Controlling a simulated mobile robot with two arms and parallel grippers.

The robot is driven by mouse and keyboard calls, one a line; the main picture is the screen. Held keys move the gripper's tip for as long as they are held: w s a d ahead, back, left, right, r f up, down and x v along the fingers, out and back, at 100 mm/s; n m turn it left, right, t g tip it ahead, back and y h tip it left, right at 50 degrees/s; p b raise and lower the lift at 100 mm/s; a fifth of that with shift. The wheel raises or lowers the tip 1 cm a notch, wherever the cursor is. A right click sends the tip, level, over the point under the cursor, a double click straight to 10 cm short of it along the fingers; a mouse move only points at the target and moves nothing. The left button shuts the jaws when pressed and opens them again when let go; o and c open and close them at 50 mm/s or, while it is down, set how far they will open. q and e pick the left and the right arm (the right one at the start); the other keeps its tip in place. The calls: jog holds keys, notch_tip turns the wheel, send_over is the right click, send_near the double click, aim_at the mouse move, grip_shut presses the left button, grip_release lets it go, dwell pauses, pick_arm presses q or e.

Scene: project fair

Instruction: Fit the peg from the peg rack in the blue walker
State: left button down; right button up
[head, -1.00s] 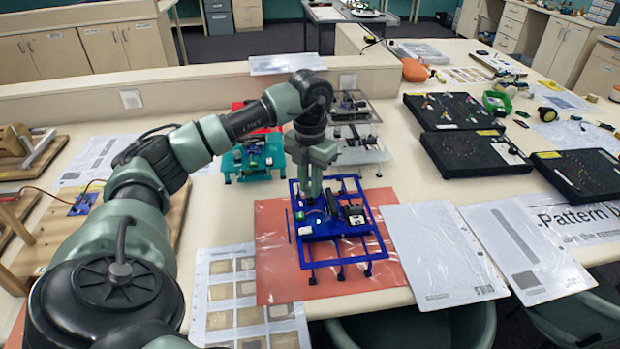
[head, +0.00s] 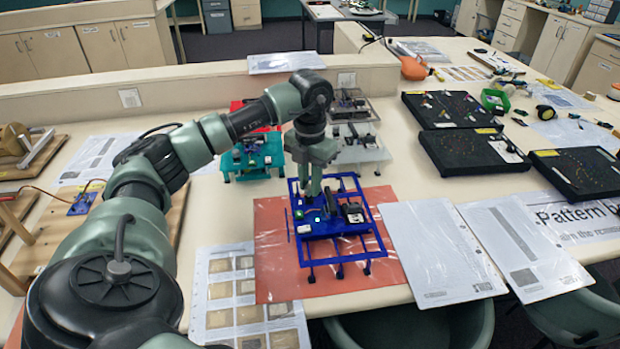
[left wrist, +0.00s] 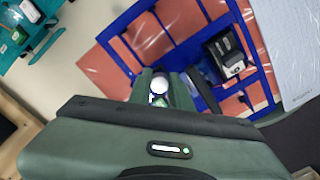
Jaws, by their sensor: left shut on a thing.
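The blue walker (head: 325,229) is a flat, many-legged frame standing on an orange-red mat (head: 275,280) at the front of the table; a black motor block (head: 354,213) sits on its right side. My left gripper (head: 314,196) points down over the walker's left-middle part. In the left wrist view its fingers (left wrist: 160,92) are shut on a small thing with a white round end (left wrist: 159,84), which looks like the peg. The fingers hide its lower part, so I cannot tell whether it touches the walker (left wrist: 125,22). I cannot make out the peg rack. My right gripper is not in view.
A teal walker (head: 253,158) and a grey-white one (head: 357,150) stand behind the blue one. White sheets (head: 435,250) lie to the right, and black foam trays (head: 470,152) farther right. A sheet with tan squares (head: 232,290) lies at the front left.

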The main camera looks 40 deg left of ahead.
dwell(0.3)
pick_arm(q)
jog(key=shift+f, duration=0.5)
jog(key=shift+f+b, duration=0.3)
jog(key=shift+f, duration=0.05)
dwell(1.3)
jog(key=c, duration=1.2)
grip_release()
jog(key=shift+r, duration=0.1)
jog(key=shift+r+p, duration=2.9)
jog(key=shift+r, duration=0.8)
jog(key=shift+f, duration=0.1)
